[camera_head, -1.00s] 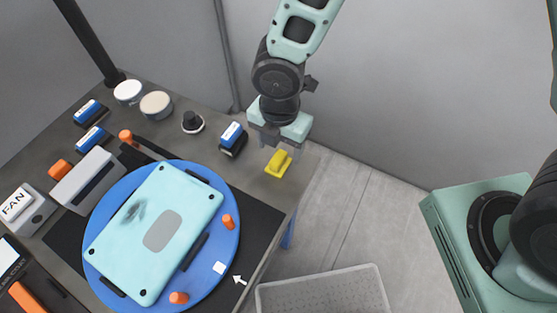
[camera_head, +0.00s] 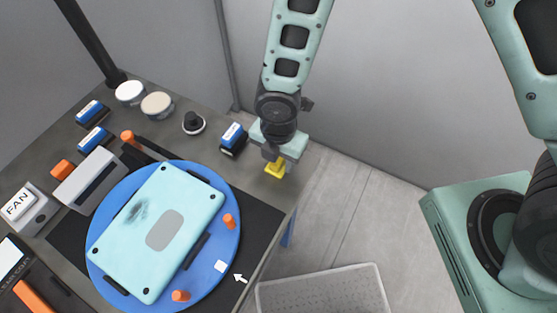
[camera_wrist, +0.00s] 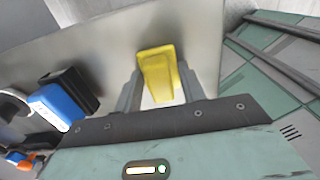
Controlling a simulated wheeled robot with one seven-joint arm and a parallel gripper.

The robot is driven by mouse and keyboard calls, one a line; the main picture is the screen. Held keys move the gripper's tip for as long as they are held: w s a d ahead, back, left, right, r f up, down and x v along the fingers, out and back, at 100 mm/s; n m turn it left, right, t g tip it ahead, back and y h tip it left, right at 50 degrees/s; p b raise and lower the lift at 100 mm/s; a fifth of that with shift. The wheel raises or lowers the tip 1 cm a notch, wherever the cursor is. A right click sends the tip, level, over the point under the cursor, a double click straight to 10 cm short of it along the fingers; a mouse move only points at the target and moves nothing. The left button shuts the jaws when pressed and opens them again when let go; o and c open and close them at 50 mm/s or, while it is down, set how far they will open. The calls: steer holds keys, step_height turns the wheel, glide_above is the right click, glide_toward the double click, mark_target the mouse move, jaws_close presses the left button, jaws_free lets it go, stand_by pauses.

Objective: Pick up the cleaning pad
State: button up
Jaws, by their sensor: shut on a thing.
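The yellow cleaning pad (camera_head: 275,171) is at the right back corner of the dark worktable (camera_head: 255,190). My gripper (camera_head: 274,160) reaches down over it from above, and its fingers hide the pad's upper part in the head view. In the wrist view the yellow pad (camera_wrist: 158,73) is between the two grey fingers of my gripper (camera_wrist: 160,88), which is shut on it. The pad is at or very near the table top; I cannot tell whether it touches.
A blue-and-black block (camera_head: 233,139) stands close left of my gripper. A blue turntable (camera_head: 232,235) carries a light-blue panel (camera_head: 190,205) with a dark smudge. A black knob (camera_head: 193,122) is further left. A grey bin (camera_head: 325,292) is on the floor.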

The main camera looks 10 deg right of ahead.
steer(key=shift+r, duration=0.1)
step_height(320, 180, up, 10)
steer(key=shift+f, duration=0.1)
stand_by(0.3)
